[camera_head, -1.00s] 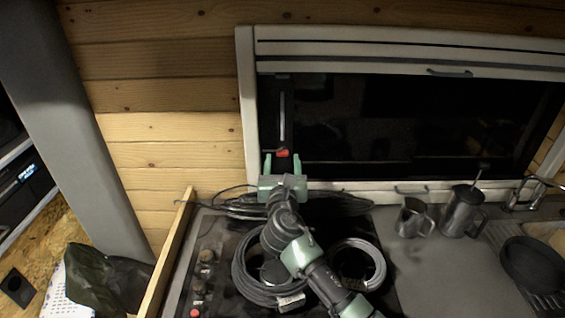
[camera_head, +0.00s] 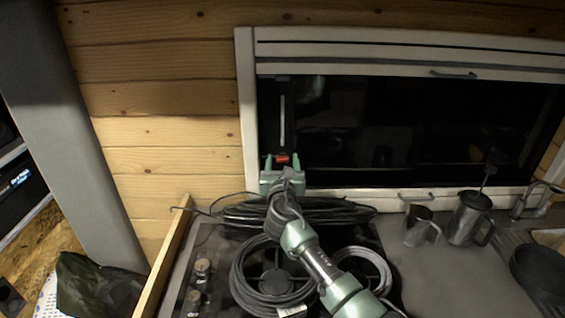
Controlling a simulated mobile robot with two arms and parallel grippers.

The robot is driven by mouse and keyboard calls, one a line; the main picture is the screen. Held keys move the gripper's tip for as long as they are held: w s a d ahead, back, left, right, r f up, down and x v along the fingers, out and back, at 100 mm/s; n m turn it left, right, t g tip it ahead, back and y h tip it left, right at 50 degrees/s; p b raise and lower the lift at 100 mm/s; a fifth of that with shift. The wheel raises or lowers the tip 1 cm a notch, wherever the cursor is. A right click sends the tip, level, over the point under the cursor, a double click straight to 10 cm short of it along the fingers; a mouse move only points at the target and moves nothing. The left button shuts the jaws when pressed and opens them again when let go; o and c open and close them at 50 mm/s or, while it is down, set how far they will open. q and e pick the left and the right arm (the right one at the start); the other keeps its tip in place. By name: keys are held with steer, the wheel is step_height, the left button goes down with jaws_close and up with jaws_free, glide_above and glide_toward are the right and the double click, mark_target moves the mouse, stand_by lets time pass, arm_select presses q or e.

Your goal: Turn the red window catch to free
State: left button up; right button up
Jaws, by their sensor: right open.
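The red window catch (camera_head: 282,159) sits at the lower left of the dark window (camera_head: 410,125), just inside its pale frame. A thin light bar rises on the glass above it. My right gripper (camera_head: 282,163) is open at the catch, with one green finger on each side of the red part. I cannot tell whether the fingers touch it. The catch's lower part is hidden behind the gripper. My left gripper does not show.
Coiled black cables (camera_head: 272,280) lie on the hob under my right arm. A metal jug (camera_head: 419,228) and a French press (camera_head: 468,219) stand to the right on the counter. A wooden edge board (camera_head: 165,262) borders the hob at the left.

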steer(key=shift+w, duration=0.1)
jaws_close()
steer(key=shift+m, duration=0.3)
steer(key=shift+f+m+b, duration=0.1)
steer(key=shift+m+b, duration=0.65)
steer(key=shift+m, duration=0.45)
steer(key=shift+d+m+b, duration=0.1)
steer(key=shift+m+b, duration=0.8)
steer(key=shift+m, duration=1)
